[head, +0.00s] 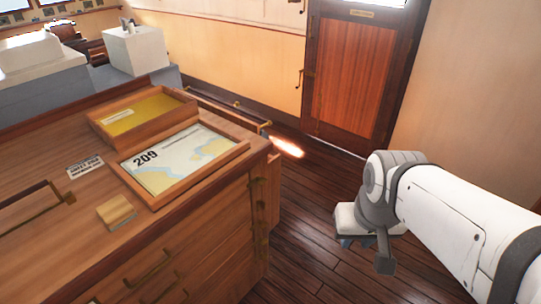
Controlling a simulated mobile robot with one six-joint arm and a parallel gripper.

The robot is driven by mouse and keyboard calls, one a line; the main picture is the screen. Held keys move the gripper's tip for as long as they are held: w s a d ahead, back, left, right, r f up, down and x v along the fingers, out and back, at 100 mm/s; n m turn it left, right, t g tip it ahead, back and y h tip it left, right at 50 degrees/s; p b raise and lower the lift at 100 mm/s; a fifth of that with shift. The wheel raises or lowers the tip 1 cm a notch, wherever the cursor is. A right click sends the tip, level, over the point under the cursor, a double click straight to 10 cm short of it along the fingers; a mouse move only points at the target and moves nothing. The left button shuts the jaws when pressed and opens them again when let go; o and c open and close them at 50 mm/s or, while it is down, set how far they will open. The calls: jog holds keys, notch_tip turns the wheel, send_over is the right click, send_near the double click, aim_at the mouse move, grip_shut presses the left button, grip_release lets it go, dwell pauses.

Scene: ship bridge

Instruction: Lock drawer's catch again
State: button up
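The wooden chart cabinet (215,215) fills the left and lower left, with drawer fronts facing the camera. A brass drawer handle (148,277) shows low on the front. Brass fittings (259,184) sit along the cabinet's right corner; I cannot tell which one is the drawer's catch, or whether it is locked. My gripper (357,241) hangs from the white and grey arm, over the floor to the right of the cabinet and apart from it. Its bluish fingertips are small and partly hidden by the wrist, so its opening is unclear. I see nothing held.
On the cabinet top are a framed chart marked 209 (180,158), a yellow-bottomed tray (143,112), a small wooden block (117,212) and a label plate (85,166). A wooden door (350,80) stands behind. Dark plank floor (310,215) between cabinet and arm is clear.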

jog(key=w+f+n+t+b, duration=0.1)
jog(key=w+f+t+b, duration=0.2)
jog(key=w+f+b, duration=0.4)
jog(key=w+f+n+t+b, duration=0.1)
jog(key=w+f+t+b, duration=0.25)
jog(key=w, duration=0.65)
jog(key=w+f+n+t+b, duration=0.1)
jog(key=w+f+t+b, duration=0.1)
jog(key=w+f+b, duration=0.5)
jog(key=n+y+b, duration=0.7)
jog(key=y+b, duration=0.7)
send_near(262, 207)
jog(key=r+b+x, duration=0.1)
jog(key=x, duration=0.7)
jog(key=shift+r, duration=0.2)
jog(key=shift+w+d, duration=0.1)
grip_shut()
